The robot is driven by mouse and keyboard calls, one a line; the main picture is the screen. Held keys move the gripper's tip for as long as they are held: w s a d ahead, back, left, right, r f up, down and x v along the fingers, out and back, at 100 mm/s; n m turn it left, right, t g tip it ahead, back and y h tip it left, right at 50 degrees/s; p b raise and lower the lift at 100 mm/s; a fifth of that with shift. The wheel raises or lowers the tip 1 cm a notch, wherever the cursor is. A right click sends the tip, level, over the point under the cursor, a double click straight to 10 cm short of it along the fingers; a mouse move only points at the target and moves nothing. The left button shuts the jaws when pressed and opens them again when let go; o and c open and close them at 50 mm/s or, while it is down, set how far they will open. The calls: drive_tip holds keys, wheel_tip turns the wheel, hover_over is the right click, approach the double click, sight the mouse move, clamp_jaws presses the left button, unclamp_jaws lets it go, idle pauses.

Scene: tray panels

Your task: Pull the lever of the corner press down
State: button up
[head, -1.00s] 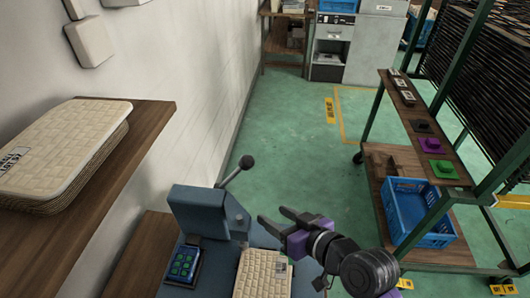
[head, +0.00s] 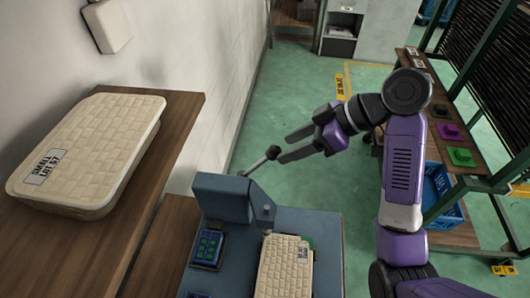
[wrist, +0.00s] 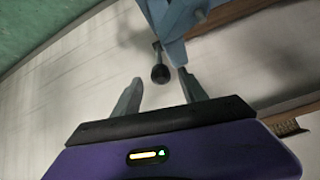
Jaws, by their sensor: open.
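The corner press (head: 224,197) is a blue-grey block on a blue-grey base at the lower middle of the head view. Its lever (head: 257,163) slants up and to the right and ends in a dark round knob (head: 272,152). My gripper (head: 284,149) is open, its two dark fingers pointing left with the knob at their tips in the head view. In the wrist view the knob (wrist: 160,74) shows between and just beyond the open fingertips (wrist: 160,85). I cannot tell whether a finger touches it. A beige woven panel (head: 284,268) lies on the press base.
A green-framed rack (head: 440,100) with a blue crate (head: 447,195) stands at right. Green floor beyond the press is clear.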

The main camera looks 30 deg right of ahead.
sight(268, 157)
drive_tip(key=shift+b+x, duration=0.45)
drive_tip(key=shift+x, duration=3.45)
clamp_jaws()
